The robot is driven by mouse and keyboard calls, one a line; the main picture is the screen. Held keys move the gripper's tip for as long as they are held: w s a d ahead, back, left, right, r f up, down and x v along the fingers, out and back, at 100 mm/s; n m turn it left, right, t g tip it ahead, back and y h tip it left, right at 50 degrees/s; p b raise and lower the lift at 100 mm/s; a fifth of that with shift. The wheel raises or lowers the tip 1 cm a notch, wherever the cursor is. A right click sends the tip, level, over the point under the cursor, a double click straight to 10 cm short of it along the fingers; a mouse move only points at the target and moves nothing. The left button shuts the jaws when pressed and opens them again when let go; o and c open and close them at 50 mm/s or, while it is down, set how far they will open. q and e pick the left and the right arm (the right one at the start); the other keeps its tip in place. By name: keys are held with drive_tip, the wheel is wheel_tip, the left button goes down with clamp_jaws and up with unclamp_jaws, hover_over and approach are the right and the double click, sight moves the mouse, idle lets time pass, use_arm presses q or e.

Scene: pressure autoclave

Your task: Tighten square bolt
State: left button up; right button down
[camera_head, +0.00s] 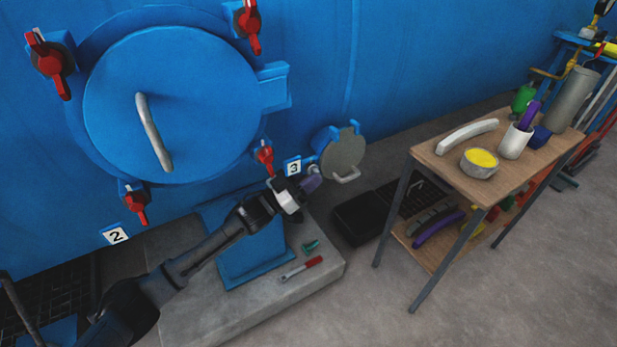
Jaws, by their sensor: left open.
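My left arm reaches in from the lower left, and my left gripper (305,187) is open near the small round hatch. It is below the label "3" and close to the hatch's left edge. I cannot tell whether it touches anything. The small hatch has a grey door (343,156) with a pale handle, swung out from its blue neck. The large blue round door (170,105) carries a grey handle, with red clamps (265,157) around its rim. I cannot pick out a square bolt; the gripper may hide it. My right gripper is not in view.
A red-handled tool (301,268) and a small green piece (310,246) lie on the concrete plinth (215,315). A black case (361,217) is on the floor. A wooden table (436,163) with a white cup (514,143) and a yellow-filled bowl (479,164) stands right. Floor in front is clear.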

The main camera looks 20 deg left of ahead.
use_arm(q)
drive_tip(key=shift+w+d+r, duration=0.1)
drive_tip(key=shift+w, duration=0.05)
clamp_jaws()
drive_tip(key=shift+r+p, duration=0.2)
drive_tip(key=shift+p, duration=0.1)
drive_tip(key=g+y+p, duration=0.1)
drive_tip(key=p, duration=0.6)
drive_tip(key=r+g+y+p, duration=0.1)
drive_tip(key=g+p, duration=0.1)
drive_tip(key=p, duration=0.4)
drive_tip(key=shift+p, duration=0.4)
drive_tip(key=shift+f+p, duration=0.2)
drive_tip(key=shift+p, duration=0.25)
